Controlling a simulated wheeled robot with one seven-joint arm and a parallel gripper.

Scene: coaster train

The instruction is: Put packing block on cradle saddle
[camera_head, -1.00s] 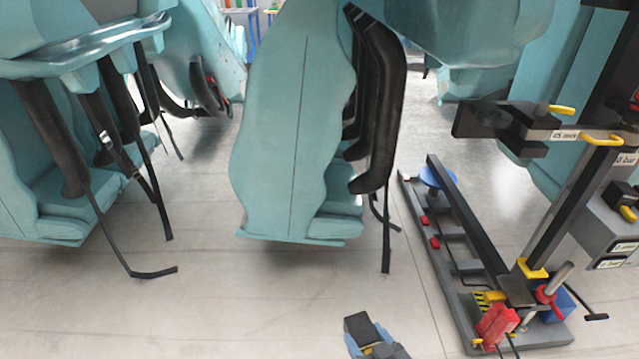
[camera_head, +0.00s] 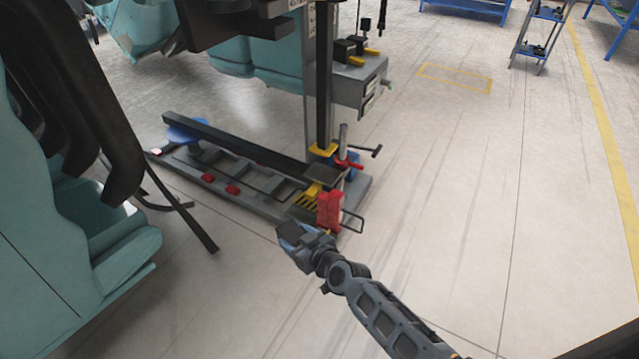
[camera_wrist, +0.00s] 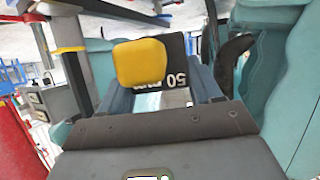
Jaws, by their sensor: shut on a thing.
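My gripper (camera_wrist: 162,95) is shut on a black block with a yellow pad, the packing block (camera_wrist: 174,48). Its upside-down white marking reads 50. In the head view my gripper (camera_head: 300,236) is low, just in front of the near end of the lift stand; the block there is hard to make out. The lift stand (camera_head: 212,183) has a long dark beam, a grey floor frame and an upright mast. A dark arm (camera_head: 235,22) juts left from the mast near the top edge. I cannot tell which part is the cradle saddle.
A red block (camera_head: 329,210) stands close beyond my gripper. Teal train seats (camera_head: 60,250) with dark restraints and a hanging strap fill the left. Open floor (camera_head: 480,200) lies to the right.

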